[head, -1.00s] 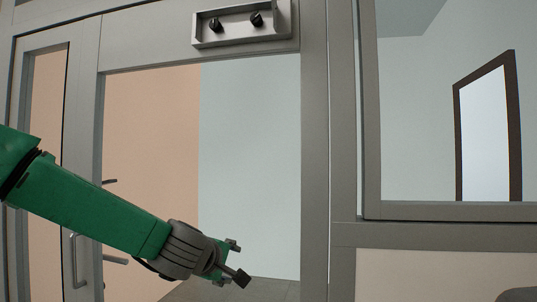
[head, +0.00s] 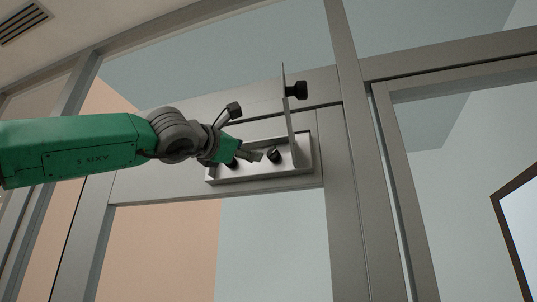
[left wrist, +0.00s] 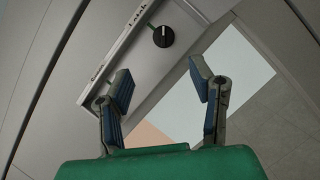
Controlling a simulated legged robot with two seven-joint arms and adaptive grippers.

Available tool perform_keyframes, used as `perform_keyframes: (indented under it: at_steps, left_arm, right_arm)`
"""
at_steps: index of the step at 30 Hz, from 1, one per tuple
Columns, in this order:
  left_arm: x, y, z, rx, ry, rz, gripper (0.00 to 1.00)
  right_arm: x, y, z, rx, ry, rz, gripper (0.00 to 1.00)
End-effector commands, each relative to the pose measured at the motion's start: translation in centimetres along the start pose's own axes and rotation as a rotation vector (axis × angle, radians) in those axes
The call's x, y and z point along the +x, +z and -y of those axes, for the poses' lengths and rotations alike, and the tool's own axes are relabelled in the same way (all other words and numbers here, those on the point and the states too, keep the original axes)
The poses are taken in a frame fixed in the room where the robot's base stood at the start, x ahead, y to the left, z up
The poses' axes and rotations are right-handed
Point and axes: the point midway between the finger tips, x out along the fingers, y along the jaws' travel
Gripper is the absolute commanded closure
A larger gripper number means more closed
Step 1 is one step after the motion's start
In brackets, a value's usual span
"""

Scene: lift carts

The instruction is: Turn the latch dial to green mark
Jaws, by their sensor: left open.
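The latch dial (head: 273,154) is a black knob at the right of a shallow metal tray panel (head: 302,164) on the door's upper frame. In the left wrist view the dial (left wrist: 163,37) shows a pale pointer line, with a small green mark at its upper left and a "Latch" label beside it. My left gripper (head: 248,157) is in front of the panel, just left of the dial. In the left wrist view its fingers (left wrist: 161,85) are spread and empty, with the dial ahead of them and apart. My right gripper is not in view.
A second dial (head: 232,164) on the panel's left is partly hidden by my gripper. A thin upright plate (head: 287,125) with a black knob (head: 298,90) stands out at the panel's right, close to the latch dial. Glass and door frames surround the panel.

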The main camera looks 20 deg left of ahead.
Motion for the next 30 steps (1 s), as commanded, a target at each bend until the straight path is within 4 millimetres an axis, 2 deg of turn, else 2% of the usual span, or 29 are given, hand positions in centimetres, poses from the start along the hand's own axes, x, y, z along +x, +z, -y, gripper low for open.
perform_keyframes:
  at_steps: [1, 6, 12, 18, 28, 30]
  left_arm:
    - [1.5, 0.3, 0.0, 0.002, -0.003, -0.003, 0.51]
    - [5.2, 0.1, -0.2, 0.001, -0.002, -0.004, 0.51]
    - [8.4, -0.2, -0.7, -0.002, 0.001, -0.003, 0.51]
    - [9.8, -0.5, -0.8, -0.003, 0.002, -0.002, 0.51]
    - [10.2, -0.2, -0.2, 0.001, 0.0, -0.001, 0.51]
    - [10.2, -0.1, -0.1, 0.002, -0.001, -0.001, 0.75]
  right_arm:
    - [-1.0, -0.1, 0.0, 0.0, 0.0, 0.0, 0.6]
    - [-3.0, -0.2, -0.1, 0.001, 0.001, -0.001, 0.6]
    - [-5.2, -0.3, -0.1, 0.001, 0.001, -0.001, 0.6]
    - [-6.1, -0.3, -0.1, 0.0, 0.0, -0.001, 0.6]
    - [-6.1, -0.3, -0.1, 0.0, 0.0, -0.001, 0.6]
    - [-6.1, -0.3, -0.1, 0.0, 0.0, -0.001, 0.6]
